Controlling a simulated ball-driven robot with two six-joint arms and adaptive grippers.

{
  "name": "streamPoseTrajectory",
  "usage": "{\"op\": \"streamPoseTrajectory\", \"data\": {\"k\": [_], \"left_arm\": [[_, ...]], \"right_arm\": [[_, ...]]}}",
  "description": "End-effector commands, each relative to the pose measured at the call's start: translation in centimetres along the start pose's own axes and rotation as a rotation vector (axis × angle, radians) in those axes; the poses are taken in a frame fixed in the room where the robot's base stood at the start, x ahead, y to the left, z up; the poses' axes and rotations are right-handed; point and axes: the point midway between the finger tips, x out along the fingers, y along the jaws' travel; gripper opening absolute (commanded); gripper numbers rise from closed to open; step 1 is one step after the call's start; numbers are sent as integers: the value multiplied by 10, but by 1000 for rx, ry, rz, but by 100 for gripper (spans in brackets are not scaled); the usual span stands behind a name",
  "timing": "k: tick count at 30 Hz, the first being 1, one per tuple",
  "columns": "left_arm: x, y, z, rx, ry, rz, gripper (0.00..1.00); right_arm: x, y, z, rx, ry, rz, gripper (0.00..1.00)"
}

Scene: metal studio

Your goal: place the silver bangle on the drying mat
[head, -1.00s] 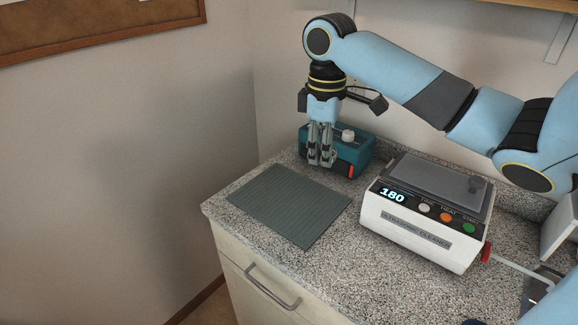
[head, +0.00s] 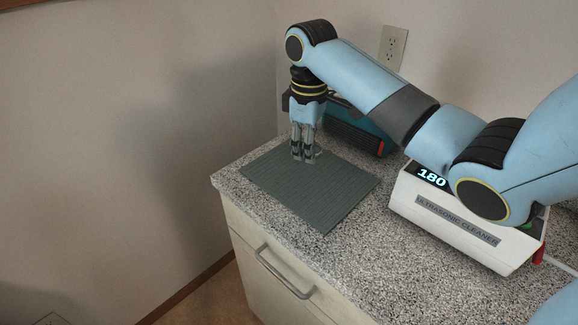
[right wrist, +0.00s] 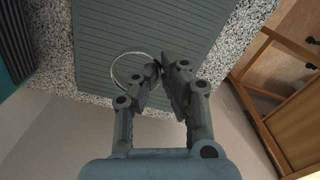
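The drying mat (head: 315,197) is a grey-green ribbed sheet lying flat on the speckled counter; it also fills the upper middle of the right wrist view (right wrist: 110,30). The silver bangle (right wrist: 114,73) is a thin ring seen against the mat in the right wrist view. Its right side runs between my right gripper's fingertips (right wrist: 160,67), which are closed together on it. In the head view my right gripper (head: 303,158) points down over the far part of the mat, low to it. Whether the bangle touches the mat is not clear. My left gripper is out of view.
The white ultrasonic cleaner (head: 455,222), its display reading 180, stands right of the mat, partly behind my right arm. A teal box (head: 360,138) stands behind the mat. The counter's front edge (head: 285,240) runs close to the mat.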

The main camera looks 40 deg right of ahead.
Motion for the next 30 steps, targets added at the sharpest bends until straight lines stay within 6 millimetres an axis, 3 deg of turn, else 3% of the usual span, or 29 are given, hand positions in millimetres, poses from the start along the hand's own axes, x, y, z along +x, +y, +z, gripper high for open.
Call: {"op": "streamPoseTrajectory", "data": {"k": [3,8,18,29,30], "left_arm": [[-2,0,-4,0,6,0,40],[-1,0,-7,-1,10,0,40],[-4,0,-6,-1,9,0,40],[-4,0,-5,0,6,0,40],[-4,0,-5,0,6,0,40]], "right_arm": [[14,-10,-24,0,1,-4,0],[25,-14,-40,0,1,0,0],[65,-15,-41,0,-1,1,0],[69,-15,-40,0,0,1,0],[69,-15,-40,0,0,1,8]]}}
